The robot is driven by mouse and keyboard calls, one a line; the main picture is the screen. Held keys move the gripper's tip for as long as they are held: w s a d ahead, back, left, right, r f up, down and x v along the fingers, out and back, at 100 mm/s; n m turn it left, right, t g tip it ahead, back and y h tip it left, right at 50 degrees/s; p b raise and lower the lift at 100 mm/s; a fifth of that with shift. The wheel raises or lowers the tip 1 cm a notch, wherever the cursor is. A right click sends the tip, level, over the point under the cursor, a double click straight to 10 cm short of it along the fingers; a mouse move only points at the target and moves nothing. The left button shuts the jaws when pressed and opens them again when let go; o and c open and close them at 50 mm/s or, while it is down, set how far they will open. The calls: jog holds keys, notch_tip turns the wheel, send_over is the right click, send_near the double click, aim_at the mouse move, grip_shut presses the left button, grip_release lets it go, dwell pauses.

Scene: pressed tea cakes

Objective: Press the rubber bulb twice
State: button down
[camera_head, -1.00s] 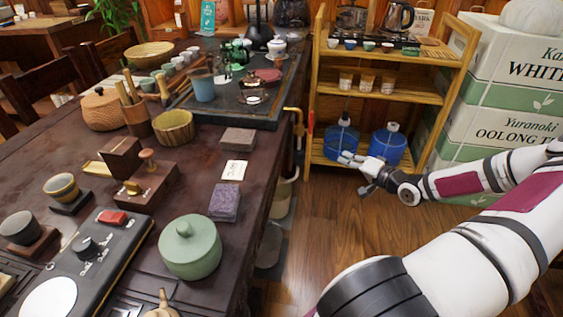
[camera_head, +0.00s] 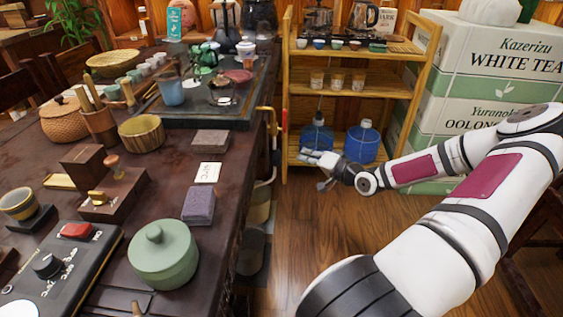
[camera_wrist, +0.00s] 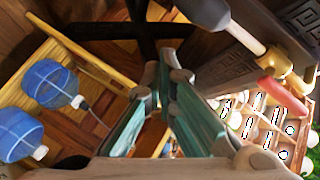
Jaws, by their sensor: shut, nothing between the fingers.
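I cannot pick out the rubber bulb with certainty. A dark grey rounded thing with a pale stem (camera_wrist: 205,12) is cut off by the top edge of the wrist view; I cannot tell whether it is the bulb. My gripper (camera_head: 322,168) is beyond the table's right edge, in front of the low shelf in the head view. In the wrist view my gripper (camera_wrist: 166,76) has its teal-padded fingers shut and empty. It appears apart from the grey thing.
Two blue water jugs (camera_head: 362,143) stand on the rack's lowest shelf, a thin tube rising from the left one. A red handle (camera_head: 285,138) hangs by the table's (camera_head: 225,225) right edge. Labelled boxes (camera_head: 480,85) stand right. Bare floor (camera_head: 300,215) lies between.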

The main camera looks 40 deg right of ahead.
jog(key=shift+w+a, duration=1.05)
jog(key=shift+w, duration=0.2)
jog(key=shift+w+a, duration=0.1)
dwell(0.6)
jog(key=shift+w+a, duration=0.2)
jog(key=shift+w+a, duration=0.5)
jog(key=shift+w, duration=0.05)
dwell(1.1)
jog(key=shift+s+d, duration=0.1)
dwell(0.3)
jog(key=shift+s+d+p, duration=0.45)
jog(key=shift+s+d, duration=0.2)
jog(key=shift+s, duration=0.1)
jog(key=s+d, duration=0.1)
jog(key=s, duration=0.1)
jog(key=s+d+p, duration=0.1)
jog(key=d, duration=0.1)
jog(key=shift+s+d, duration=0.2)
jog(key=shift+s, duration=0.15)
